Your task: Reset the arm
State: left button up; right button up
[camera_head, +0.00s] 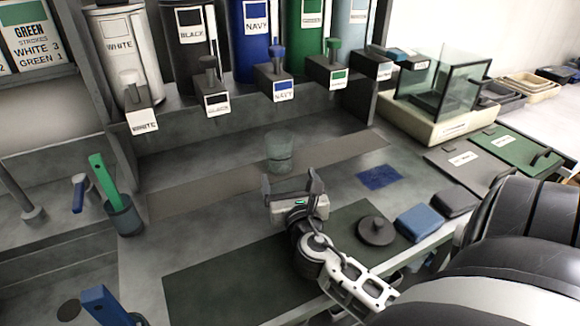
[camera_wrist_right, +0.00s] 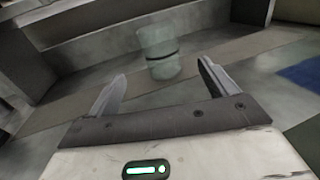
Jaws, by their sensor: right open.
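My right gripper (camera_head: 292,187) is open and empty above the worktop, with its arm coming in from the lower right. A clear, greenish cup (camera_head: 279,152) stands upright on the worktop just beyond the fingers. In the right wrist view the two fingers (camera_wrist_right: 160,88) are spread apart, and the cup (camera_wrist_right: 158,52) stands between and beyond their tips, apart from them. My left gripper is not in view.
White (camera_head: 125,55), black (camera_head: 192,40), navy (camera_head: 257,38) and green dispensers stand along the back. A dark mat (camera_head: 215,285) lies in front, with a round dark lid (camera_head: 376,230) on it. A holder (camera_head: 124,215) with a green-handled tool stands left. A glass-sided box (camera_head: 440,90) is at right.

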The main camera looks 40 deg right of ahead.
aim_at(282, 148)
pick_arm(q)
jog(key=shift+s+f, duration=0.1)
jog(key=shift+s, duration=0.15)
pick_arm(e)
jog(key=shift+w+d, duration=0.3)
jog(key=shift+w, duration=0.15)
jog(key=x, duration=1)
jog(key=shift+w+d, duration=0.15)
jog(key=shift+w, duration=0.2)
jog(key=shift+w+d+r+p, duration=0.1)
jog(key=shift+w+r+p, duration=0.05)
jog(key=shift+r+p, duration=0.65)
jog(key=shift+r, duration=0.65)
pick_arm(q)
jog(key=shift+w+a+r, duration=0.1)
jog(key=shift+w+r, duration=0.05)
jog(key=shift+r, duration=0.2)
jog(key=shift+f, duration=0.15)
